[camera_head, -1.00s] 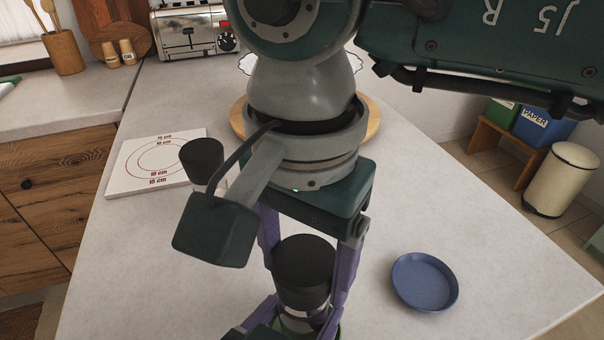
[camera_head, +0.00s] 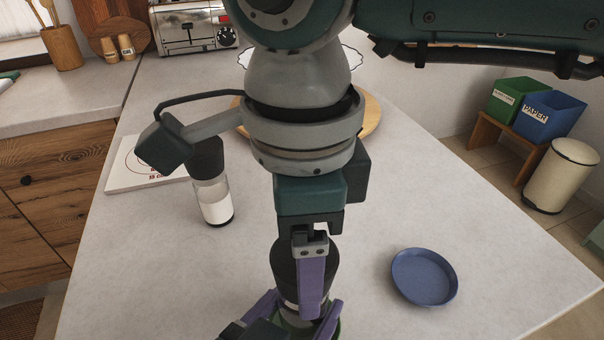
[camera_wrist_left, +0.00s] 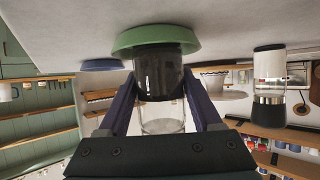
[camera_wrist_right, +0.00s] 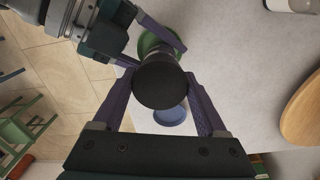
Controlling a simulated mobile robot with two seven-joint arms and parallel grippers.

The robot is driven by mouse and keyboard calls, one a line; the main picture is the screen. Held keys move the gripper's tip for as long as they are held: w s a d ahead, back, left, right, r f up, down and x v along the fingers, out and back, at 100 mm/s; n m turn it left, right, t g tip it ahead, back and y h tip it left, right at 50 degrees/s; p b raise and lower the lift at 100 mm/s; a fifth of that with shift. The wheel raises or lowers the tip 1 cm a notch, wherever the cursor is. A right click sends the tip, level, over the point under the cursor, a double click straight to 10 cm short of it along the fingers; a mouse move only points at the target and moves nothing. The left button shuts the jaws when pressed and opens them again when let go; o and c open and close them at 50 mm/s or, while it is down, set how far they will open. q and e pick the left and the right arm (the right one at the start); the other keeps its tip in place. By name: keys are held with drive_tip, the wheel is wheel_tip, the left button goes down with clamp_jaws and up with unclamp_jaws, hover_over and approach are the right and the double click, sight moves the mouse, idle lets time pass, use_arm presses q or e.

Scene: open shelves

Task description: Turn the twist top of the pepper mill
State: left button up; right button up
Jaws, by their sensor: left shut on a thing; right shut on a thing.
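The pepper mill has a black round twist top (camera_head: 287,262) and a clear body with dark contents (camera_wrist_left: 158,75). It stands upright on a green dish (camera_wrist_left: 160,38), which also shows in the right wrist view (camera_wrist_right: 150,42). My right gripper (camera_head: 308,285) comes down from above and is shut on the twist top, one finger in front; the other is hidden. The right wrist view shows the top (camera_wrist_right: 160,86) between both fingers. My left gripper (camera_wrist_left: 160,92) is shut on the clear body, low down. The body is mostly hidden in the head view.
A similar mill with white contents (camera_head: 215,202) stands to the left, close to my right wrist. A blue plate (camera_head: 424,277) lies to the right. A marked white board (camera_head: 125,175) and a round wooden board (camera_head: 372,117) lie behind.

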drive_tip(key=m, duration=0.4)
drive_tip(key=shift+m, duration=0.3)
drive_tip(key=m, duration=0.4)
drive_tip(key=shift+m, duration=0.3)
drive_tip(key=m, duration=0.4)
drive_tip(key=shift+m, duration=2.5)
drive_tip(key=o, duration=1.3)
drive_tip(key=r, duration=1.2)
drive_tip(key=shift+w+d, duration=0.15)
drive_tip(key=shift+w, duration=0.15)
